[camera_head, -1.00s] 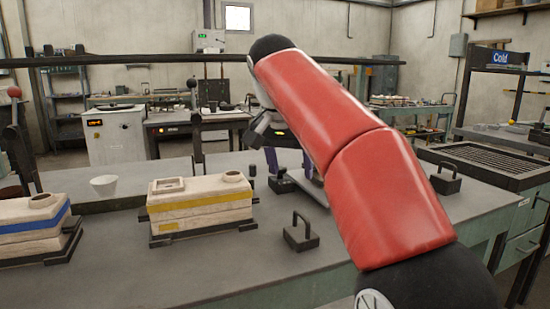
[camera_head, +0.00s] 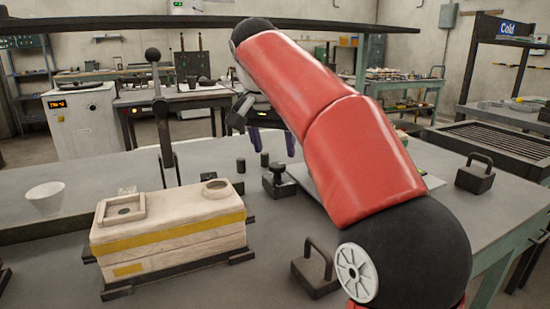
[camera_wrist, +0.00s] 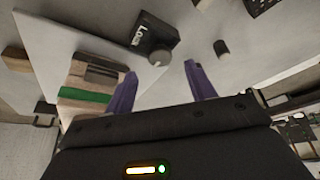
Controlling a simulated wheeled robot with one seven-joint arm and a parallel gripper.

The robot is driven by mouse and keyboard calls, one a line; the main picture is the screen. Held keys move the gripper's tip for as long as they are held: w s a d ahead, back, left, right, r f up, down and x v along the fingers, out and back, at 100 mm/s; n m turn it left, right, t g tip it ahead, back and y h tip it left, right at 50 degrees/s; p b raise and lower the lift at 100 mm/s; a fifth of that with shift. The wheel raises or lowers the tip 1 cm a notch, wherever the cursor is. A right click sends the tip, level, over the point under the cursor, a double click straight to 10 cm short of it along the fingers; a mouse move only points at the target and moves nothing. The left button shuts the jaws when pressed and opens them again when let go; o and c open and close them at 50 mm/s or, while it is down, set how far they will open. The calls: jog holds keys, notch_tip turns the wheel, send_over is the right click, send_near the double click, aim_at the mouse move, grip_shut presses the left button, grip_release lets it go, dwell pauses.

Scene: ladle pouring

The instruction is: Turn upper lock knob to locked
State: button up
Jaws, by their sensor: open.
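A small black box with pale lettering and a round dark knob (camera_wrist: 159,56) shows in the wrist view, just beyond my fingertips. In the head view a black box with a knob (camera_head: 278,178) stands on the table below my gripper; it appears to be the same one. I cannot read the knob's setting. My gripper (camera_wrist: 160,70) has two purple fingers, spread apart with nothing between them. In the head view the purple fingers (camera_head: 272,141) show partly behind my red arm, above and behind the box.
A yellow-striped mold (camera_head: 170,235) stands at front left, with a white cup (camera_head: 45,197) beyond it. An upright lever (camera_head: 160,110) rises behind the mold. Black handled weights stand at front (camera_head: 316,272) and right (camera_head: 475,176). A green-striped block (camera_wrist: 85,95) lies left of my fingers.

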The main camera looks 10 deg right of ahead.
aim_at(277, 165)
jog(key=shift+x, duration=2.4)
jog(key=shift+c, duration=0.3)
jog(key=c, duration=0.9)
jog(key=shift+a, duration=0.1)
